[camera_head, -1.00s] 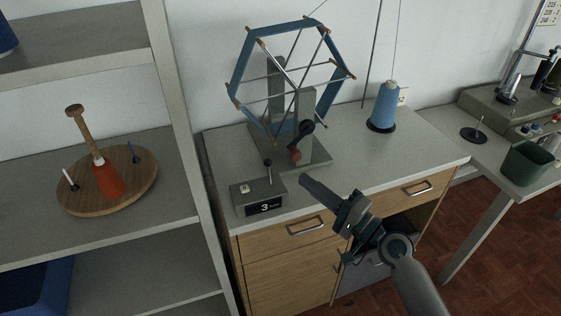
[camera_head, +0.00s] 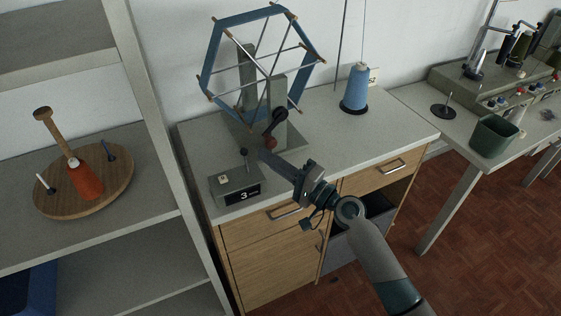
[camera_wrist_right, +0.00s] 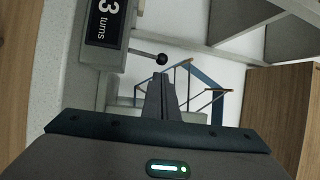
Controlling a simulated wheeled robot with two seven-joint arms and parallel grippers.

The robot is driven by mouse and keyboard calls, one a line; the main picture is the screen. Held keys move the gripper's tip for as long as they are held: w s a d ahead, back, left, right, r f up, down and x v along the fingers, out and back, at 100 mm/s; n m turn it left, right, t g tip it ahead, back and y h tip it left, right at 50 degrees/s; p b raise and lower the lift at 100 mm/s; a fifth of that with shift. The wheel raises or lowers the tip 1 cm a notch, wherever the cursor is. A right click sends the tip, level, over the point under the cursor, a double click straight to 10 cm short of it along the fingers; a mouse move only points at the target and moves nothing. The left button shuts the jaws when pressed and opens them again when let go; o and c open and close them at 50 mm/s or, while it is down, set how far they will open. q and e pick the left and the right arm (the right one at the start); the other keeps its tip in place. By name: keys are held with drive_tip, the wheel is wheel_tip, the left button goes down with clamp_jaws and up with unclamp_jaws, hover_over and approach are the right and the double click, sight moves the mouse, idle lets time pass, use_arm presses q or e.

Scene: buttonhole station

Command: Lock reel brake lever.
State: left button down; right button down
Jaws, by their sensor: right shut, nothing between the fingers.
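The reel (camera_head: 205,75) is a blue hexagonal frame on a grey stand (camera_head: 278,95) on the counter. A crank with a dark hub and a reddish knob (camera_head: 270,142) is on the stand. In front is a grey counter box (camera_head: 223,184) reading "3 turns". A short lever with a black ball knob (camera_head: 244,152) rises from it, and the knob also shows in the right wrist view (camera_wrist_right: 162,59). My right gripper (camera_head: 263,154) is shut and empty, its tips just right of the knob; contact cannot be told. My left gripper is not in view.
A blue thread cone (camera_head: 356,86) stands at the back of the counter (camera_head: 395,128). A shelf at left holds a round wooden stand (camera_head: 112,192) with an orange cone. A table at right carries a green bin (camera_head: 493,137) and a machine. The counter's right part is clear.

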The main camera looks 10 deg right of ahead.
sight(246, 161)
drive_tip(key=p+x, duration=0.1)
drive_tip(key=x, duration=0.3)
drive_tip(key=shift+w+a, duration=0.1)
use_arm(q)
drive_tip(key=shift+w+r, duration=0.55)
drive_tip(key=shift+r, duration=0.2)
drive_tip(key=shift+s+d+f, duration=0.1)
